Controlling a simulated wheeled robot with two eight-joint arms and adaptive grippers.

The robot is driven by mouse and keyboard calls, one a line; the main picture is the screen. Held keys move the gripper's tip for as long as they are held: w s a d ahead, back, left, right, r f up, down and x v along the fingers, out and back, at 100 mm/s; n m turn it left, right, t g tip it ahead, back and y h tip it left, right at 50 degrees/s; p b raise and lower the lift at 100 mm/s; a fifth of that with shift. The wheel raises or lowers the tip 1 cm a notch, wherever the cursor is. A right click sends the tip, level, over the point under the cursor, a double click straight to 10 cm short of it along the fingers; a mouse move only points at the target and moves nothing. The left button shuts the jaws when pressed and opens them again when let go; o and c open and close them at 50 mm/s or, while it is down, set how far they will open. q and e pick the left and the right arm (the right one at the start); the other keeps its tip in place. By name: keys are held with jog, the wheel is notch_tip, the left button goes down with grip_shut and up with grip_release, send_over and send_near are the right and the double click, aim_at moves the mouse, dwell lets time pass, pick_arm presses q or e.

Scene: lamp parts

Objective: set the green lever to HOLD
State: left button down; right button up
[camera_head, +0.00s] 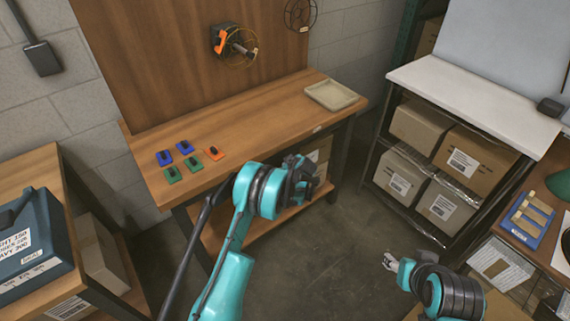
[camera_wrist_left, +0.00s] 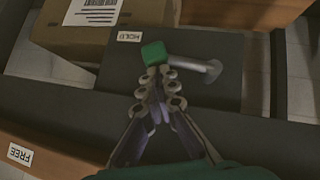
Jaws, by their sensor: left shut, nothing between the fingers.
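The green lever's knob (camera_wrist_left: 153,52) shows in the left wrist view, close to the HOLD label (camera_wrist_left: 130,36). A grey rod (camera_wrist_left: 195,64) runs from it to the right. The FREE label (camera_wrist_left: 20,155) is at the lower left. My left gripper (camera_wrist_left: 164,80) is shut and empty, its fingertips right at the knob's near side; I cannot tell whether they touch. In the head view my left gripper (camera_head: 304,178) is by the bench's front right, and the lever is not discernible there. My right gripper (camera_head: 391,262) is low at the right, away from the bench; its fingers are too small to judge.
The wooden bench (camera_head: 240,112) carries several small blue, green and orange-based parts and a beige tray (camera_head: 332,95). A shelf of cardboard boxes (camera_head: 420,126) stands at the right. A box (camera_wrist_left: 100,25) lies behind the lever in the wrist view. Floor between bench and shelf is clear.

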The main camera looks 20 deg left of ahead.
pick_arm(q)
jog(key=shift+w+d+f+m+g+y, duration=0.15)
jog(key=shift+w+f+g, duration=0.1)
jog(key=shift+f, duration=0.45)
jog(key=shift+w+d+f+m+g+y, duration=0.15)
jog(key=shift+f+g, duration=0.1)
jog(key=shift+f, duration=0.45)
pick_arm(e)
jog(key=shift+w+f, duration=0.1)
jog(key=shift+f, duration=0.2)
pick_arm(q)
jog(key=shift+f, duration=0.1)
